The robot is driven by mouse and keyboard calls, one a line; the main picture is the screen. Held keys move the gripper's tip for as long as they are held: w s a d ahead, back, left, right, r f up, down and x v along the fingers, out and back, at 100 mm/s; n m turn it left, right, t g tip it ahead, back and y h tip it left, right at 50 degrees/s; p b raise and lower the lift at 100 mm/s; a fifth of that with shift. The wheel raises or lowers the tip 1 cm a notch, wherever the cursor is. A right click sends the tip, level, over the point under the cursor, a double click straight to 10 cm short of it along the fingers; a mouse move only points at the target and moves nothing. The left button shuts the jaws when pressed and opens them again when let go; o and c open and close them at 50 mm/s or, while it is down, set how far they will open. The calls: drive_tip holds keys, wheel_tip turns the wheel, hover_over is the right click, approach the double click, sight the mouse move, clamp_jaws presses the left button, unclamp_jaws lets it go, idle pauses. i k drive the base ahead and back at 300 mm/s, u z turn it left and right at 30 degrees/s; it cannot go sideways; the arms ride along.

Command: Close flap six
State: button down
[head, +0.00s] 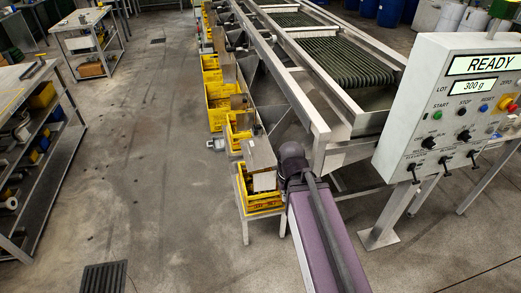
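The roller sizer (322,128) runs away from me, with a row of yellow crates along its left side. Grey metal flaps or chute plates stand at the crates. The nearest plate (258,153) rises above the nearest yellow crate (262,208), and a lower grey piece (264,181) shows at this crate. Another plate (241,103) is at a crate farther back. No flap numbers are legible, so I cannot tell which is flap six. My purple arm link (318,240) reaches up from the bottom towards the sizer's near corner. My gripper is not visible.
The control panel (455,105) at right reads READY and LOT 300 g. A shelf bench (35,150) and a table (85,38) stand at left. A floor grate (104,277) lies at lower left. The floor aisle left of the crates is clear.

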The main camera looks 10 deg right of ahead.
sight(257, 154)
drive_tip(key=u, duration=0.05)
drive_tip(key=i, duration=0.9)
drive_tip(key=u, duration=0.1)
